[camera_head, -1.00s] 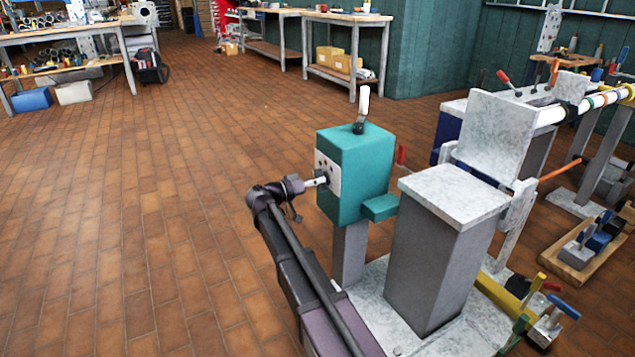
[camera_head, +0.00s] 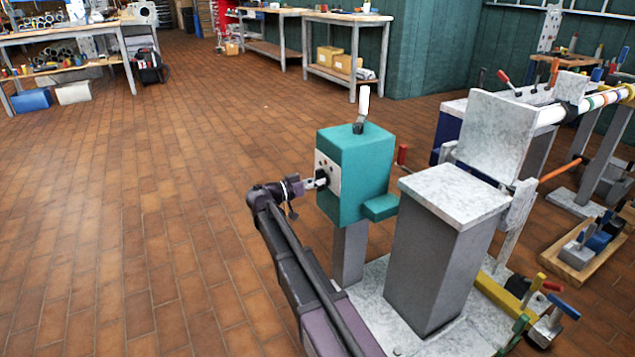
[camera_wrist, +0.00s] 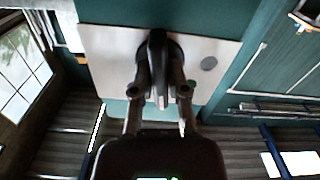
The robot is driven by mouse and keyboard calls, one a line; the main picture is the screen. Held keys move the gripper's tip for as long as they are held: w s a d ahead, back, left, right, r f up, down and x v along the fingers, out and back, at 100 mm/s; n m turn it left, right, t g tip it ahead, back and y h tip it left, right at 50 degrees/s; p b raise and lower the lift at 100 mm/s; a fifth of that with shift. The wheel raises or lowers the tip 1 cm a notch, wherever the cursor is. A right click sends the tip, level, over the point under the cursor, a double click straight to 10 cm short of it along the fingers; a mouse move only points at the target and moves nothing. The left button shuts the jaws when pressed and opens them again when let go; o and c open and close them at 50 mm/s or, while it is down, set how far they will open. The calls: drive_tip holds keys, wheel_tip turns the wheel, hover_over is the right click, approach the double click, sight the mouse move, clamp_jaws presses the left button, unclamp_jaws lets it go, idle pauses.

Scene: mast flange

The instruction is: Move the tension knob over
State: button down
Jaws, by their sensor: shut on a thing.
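The tension knob (camera_wrist: 158,45) is a black knob with a raised bar across it, on a pale plate (camera_wrist: 108,50) in the wrist view. The plate is on the side of a teal box (camera_head: 362,165), which stands on a grey post. My gripper (camera_wrist: 158,85) is shut on the knob, one finger on each side of its bar. In the head view, my gripper (camera_head: 316,184) reaches the plate from the left, and the dark knob shows at its tip. A round grey spot (camera_wrist: 208,63) lies on the plate, right of the knob. The fingers partly hide the knob.
A white-handled lever (camera_head: 362,105) stands on top of the teal box. A grey pedestal (camera_head: 440,250) with a pale top stands close to its right. A red-tipped lever (camera_head: 402,155) is between them. The tiled floor at left is clear.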

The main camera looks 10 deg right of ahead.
drive_tip(key=c, duration=0.6)
unclamp_jaws()
drive_tip(key=shift+c, duration=0.2)
drive_tip(key=shift+a, duration=0.1)
drive_tip(key=v, duration=1.1)
drive_tip(key=shift+a, duration=0.35)
drive_tip(key=shift+s, duration=0.15)
